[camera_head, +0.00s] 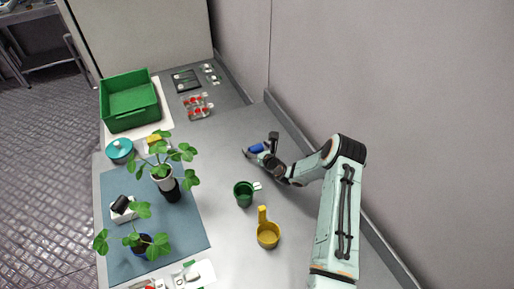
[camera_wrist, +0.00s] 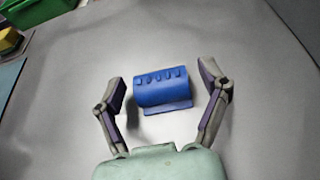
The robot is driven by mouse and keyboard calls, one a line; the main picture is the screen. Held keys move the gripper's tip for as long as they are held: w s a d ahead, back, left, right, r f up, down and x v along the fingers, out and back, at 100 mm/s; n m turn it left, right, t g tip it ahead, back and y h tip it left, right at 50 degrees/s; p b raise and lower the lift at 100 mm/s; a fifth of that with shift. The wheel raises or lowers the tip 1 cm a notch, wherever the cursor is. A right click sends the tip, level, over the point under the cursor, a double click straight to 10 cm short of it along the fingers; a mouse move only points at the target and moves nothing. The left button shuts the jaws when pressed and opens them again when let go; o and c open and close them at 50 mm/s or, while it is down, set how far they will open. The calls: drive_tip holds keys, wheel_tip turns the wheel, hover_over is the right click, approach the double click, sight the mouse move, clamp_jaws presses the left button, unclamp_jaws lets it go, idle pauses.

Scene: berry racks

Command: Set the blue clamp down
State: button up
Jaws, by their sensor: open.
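The blue clamp (camera_wrist: 162,88) lies on the bare grey table, between the spread fingers of my gripper (camera_wrist: 164,92) in the wrist view. Neither finger touches it; there is a gap on each side. In the head view the blue clamp (camera_head: 256,148) shows as a small blue shape at my gripper (camera_head: 261,146), near the back wall side of the table. My gripper is open and holds nothing.
A green cup (camera_head: 243,194) and a yellow scoop (camera_head: 268,234) stand nearer on the table. Two potted plants stand on a blue mat (camera_head: 188,232) at left. A green crate (camera_head: 130,117) and a berry pack (camera_head: 197,105) are farther back. The table around the clamp is clear.

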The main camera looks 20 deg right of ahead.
drive_tip(key=v, duration=1.1)
drive_tip(key=shift+r, duration=0.1)
drive_tip(key=shift+s+a+r, duration=0.1)
drive_tip(key=shift+s+r, duration=0.15)
drive_tip(key=shift+s, duration=0.05)
drive_tip(key=s+a+r+n+g+y, duration=0.3)
drive_tip(key=a+r+n+g, duration=0.15)
drive_tip(key=a+n, duration=0.45)
drive_tip(key=s+a+r+n+g+y, duration=0.25)
drive_tip(key=a+r+n, duration=0.3)
drive_tip(key=n, duration=0.55)
drive_tip(key=s+a+r+n+g+h, duration=0.1)
drive_tip(key=s+r+n+g+h, duration=0.1)
drive_tip(key=s+r+n, duration=0.3)
drive_tip(key=s+a+r+n+g+h, duration=0.2)
drive_tip(key=s+r+n+g, duration=0.2)
drive_tip(key=s+n, duration=0.8)
drive_tip(key=s+r, duration=0.1)
drive_tip(key=s, duration=0.7)
drive_tip(key=shift+a+g+h, duration=0.2)
drive_tip(key=shift+g+h, duration=0.15)
drive_tip(key=shift+g, duration=0.05)
